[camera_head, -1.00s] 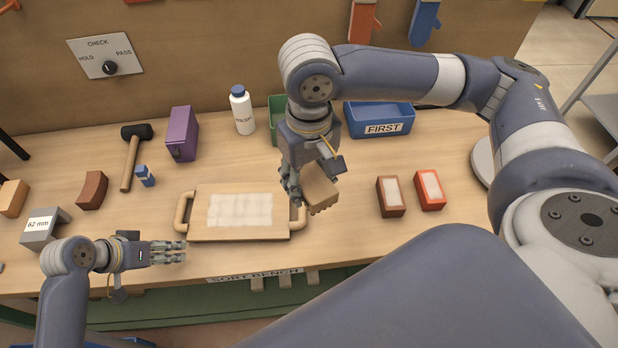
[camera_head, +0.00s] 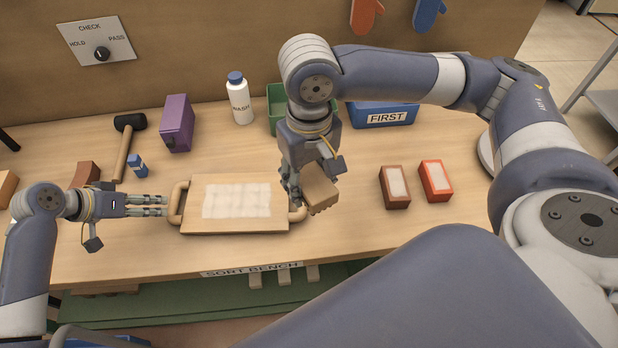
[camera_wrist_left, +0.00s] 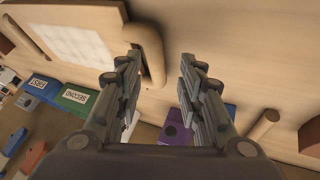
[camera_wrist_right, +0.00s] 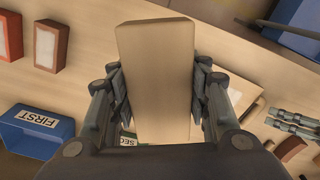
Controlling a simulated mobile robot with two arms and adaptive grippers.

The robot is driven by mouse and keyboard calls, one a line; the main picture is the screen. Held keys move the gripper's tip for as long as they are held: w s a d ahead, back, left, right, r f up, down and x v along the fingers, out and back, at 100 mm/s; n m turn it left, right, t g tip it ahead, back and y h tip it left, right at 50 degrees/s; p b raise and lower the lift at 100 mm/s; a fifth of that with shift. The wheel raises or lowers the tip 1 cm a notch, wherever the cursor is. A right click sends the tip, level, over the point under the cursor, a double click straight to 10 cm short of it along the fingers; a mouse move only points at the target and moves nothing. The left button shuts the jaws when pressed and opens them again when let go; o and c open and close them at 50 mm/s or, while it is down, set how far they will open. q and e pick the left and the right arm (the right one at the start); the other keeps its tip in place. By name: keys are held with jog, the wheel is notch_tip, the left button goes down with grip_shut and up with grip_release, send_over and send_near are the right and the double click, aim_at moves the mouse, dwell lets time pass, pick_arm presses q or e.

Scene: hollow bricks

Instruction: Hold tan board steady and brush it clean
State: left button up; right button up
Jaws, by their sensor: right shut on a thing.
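The tan board (camera_head: 190,207) lies flat on the bench with a whitish, dusty-looking patch (camera_head: 236,201) on top and a loop handle at each end. My left gripper (camera_head: 165,205) is open, its fingertips close to the board's left handle (camera_head: 178,203). In the left wrist view that handle (camera_wrist_left: 152,52) shows beside and partly between the spread fingers (camera_wrist_left: 160,65); I cannot tell whether they touch.
Green (camera_head: 275,97) and blue (camera_head: 385,115) bins are at the back. Two bricks (camera_head: 394,187) (camera_head: 435,181) lie right.

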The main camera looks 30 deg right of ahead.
pick_arm(q)
jog(key=shift+b+x, duration=0.55)
jog(key=shift+x, duration=1.5)
jog(key=shift+s+a, duration=0.1)
jog(key=c, duration=0.6)
jog(key=shift+c, duration=0.2)
